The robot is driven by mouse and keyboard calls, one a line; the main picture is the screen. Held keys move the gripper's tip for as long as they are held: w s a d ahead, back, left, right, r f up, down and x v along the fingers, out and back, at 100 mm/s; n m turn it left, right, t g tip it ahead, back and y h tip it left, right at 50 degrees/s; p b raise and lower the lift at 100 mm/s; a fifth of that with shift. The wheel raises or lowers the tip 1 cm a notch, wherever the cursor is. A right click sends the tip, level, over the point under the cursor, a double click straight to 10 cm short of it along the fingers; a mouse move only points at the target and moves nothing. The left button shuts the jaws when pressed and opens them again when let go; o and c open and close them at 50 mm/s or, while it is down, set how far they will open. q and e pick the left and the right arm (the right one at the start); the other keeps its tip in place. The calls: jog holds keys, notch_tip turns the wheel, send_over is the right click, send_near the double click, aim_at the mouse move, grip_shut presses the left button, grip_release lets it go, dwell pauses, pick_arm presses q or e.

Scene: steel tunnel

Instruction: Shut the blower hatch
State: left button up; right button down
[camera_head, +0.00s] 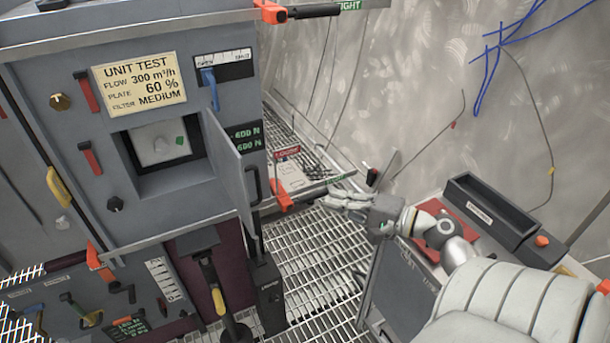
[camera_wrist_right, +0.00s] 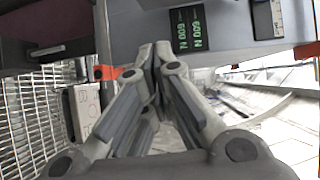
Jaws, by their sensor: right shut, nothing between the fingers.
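The blower hatch (camera_head: 230,168) is a grey door panel standing open at the right side of a square opening in the grey blower unit (camera_head: 195,205). A dark handle shows along its right edge. The opening shows a pale interior with a small green mark. My right gripper (camera_head: 322,198) is right of the hatch, apart from it in the head view, with its fingers together and nothing held. The right wrist view also shows its closed fingers (camera_wrist_right: 153,62) pointing toward the unit's side with green number displays. My left gripper is not in view.
A label reading "UNIT TEST" (camera_head: 138,82) and several levers are on the unit's front. An orange-ended bar (camera_head: 285,200) lies close to my right fingertips. A side cabinet with a black tray (camera_head: 490,212) stands at right. Grated floor (camera_head: 318,250) lies between.

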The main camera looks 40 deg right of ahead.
notch_tip(320, 180, up, 4)
jog(key=s+a, duration=0.1)
jog(key=w+a+p, duration=0.4)
jog(key=w+a, duration=0.3)
jog(key=w, duration=0.3)
jog(key=shift+w+a+n+t+y+p, duration=0.2)
jog(key=shift+w+n+t+y+p, duration=0.1)
jog(key=shift+y+p, duration=0.1)
